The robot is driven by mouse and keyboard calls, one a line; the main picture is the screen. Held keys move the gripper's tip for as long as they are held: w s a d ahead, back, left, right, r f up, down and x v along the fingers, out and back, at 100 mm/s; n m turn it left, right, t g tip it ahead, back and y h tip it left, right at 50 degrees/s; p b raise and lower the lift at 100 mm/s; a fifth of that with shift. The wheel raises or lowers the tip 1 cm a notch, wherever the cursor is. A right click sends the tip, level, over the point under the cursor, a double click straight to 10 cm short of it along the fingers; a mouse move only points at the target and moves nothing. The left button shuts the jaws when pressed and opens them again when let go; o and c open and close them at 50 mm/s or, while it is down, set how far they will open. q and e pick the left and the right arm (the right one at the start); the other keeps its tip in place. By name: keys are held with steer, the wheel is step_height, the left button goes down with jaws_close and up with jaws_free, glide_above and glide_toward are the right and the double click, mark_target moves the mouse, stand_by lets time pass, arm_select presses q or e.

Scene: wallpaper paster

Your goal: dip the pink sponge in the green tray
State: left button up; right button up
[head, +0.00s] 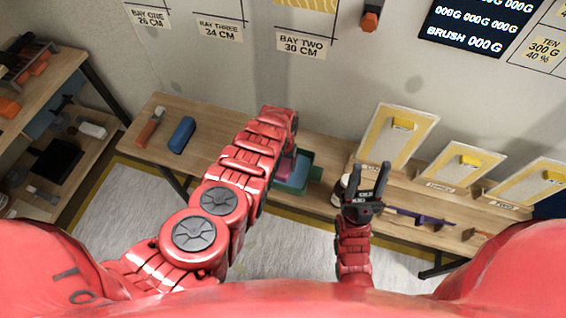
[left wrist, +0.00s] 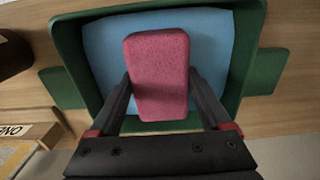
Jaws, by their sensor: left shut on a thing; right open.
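The pink sponge (left wrist: 159,75) is a speckled block clasped between both fingers of my left gripper (left wrist: 161,88). In the left wrist view it lies over the light blue inside of the green tray (left wrist: 68,50), within the rim. I cannot tell whether its underside touches the blue surface. In the head view the sponge (head: 285,168) shows partly at the tray (head: 316,173), with my left arm hiding much of both. My right gripper (head: 374,182) is open and empty, in front of the bench to the right of the tray.
The wooden bench (head: 222,150) holds a blue block (head: 182,135) and an orange-brown tool (head: 150,128) on its left. A dark jar with a white band (head: 339,189) is beside my right gripper. White boards with yellow pads (head: 396,137) stand at the right. A shelf (head: 60,80) is far left.

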arm_select(q)
steer(key=shift+f+b, duration=0.4)
steer(key=shift+f, duration=0.15)
steer(key=shift+r, duration=0.1)
stand_by(0.5)
steer(key=shift+w+r, duration=0.15)
steer(key=shift+r, duration=0.25)
step_height(320, 180, up, 3)
steer(key=shift+r, duration=2.15)
step_height(320, 180, up, 4)
